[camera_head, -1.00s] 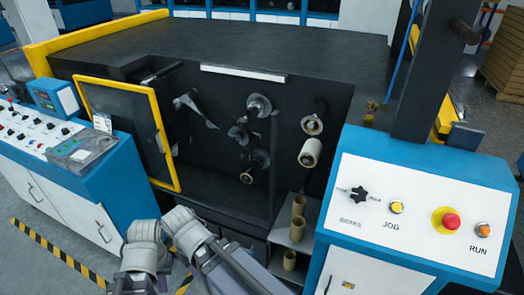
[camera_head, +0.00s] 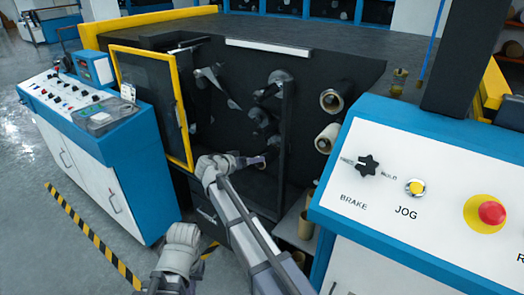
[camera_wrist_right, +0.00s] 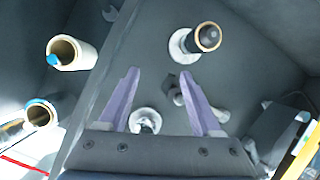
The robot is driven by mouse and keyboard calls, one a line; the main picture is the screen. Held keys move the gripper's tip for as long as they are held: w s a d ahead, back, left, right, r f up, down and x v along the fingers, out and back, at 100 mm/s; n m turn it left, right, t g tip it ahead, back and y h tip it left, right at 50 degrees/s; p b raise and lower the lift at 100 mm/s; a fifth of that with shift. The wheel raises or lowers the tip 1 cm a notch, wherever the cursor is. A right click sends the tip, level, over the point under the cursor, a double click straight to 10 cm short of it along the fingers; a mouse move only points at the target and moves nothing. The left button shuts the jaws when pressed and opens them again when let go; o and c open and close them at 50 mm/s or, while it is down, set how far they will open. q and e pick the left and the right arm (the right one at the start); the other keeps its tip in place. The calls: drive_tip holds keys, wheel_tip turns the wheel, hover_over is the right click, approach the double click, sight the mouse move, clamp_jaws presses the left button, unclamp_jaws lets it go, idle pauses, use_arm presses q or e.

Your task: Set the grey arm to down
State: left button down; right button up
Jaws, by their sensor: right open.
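A light grey arm-like piece (camera_head: 207,76) shows at the upper left of the machine's dark recess, slanting; I cannot tell for certain that it is the grey arm. A grey piece at the right of the right wrist view (camera_wrist_right: 280,132) may be the same one. My right gripper (camera_head: 262,160) is inside the recess, low and in front of the spindles, partly hidden by its own wrist. In the right wrist view (camera_wrist_right: 165,98) its purple fingers are apart with nothing held between them. My left arm is folded at the bottom; its gripper is out of frame.
A yellow-framed door (camera_head: 183,125) stands at the recess's left. Two rolls (camera_head: 328,138) (camera_head: 336,98) stick out at its right. A spindle (camera_wrist_right: 205,38) lies beyond my fingers. A control panel (camera_head: 420,195) is at front right, and a console (camera_head: 90,115) at left.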

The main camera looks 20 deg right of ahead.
sight(259, 132)
drive_tip(key=w+d+t+h+b, duration=0.1)
drive_tip(key=w, duration=0.3)
drive_tip(key=w+r+m+t+h+b, duration=0.1)
drive_tip(key=w+b, duration=0.1)
drive_tip(key=w, duration=0.2)
drive_tip(key=w+d+m+t+h+b, duration=0.1)
drive_tip(key=w, duration=0.3)
drive_tip(key=shift+d+r+t+b, duration=0.3)
drive_tip(key=shift+t+b, duration=0.05)
drive_tip(key=shift+t, duration=0.05)
drive_tip(key=shift+x, duration=3.85)
use_arm(q)
wheel_tip(259, 132, down, 7)
use_arm(e)
clamp_jaws()
use_arm(q)
drive_tip(key=shift+f, duration=0.1)
use_arm(e)
drive_tip(key=shift+f, duration=0.1)
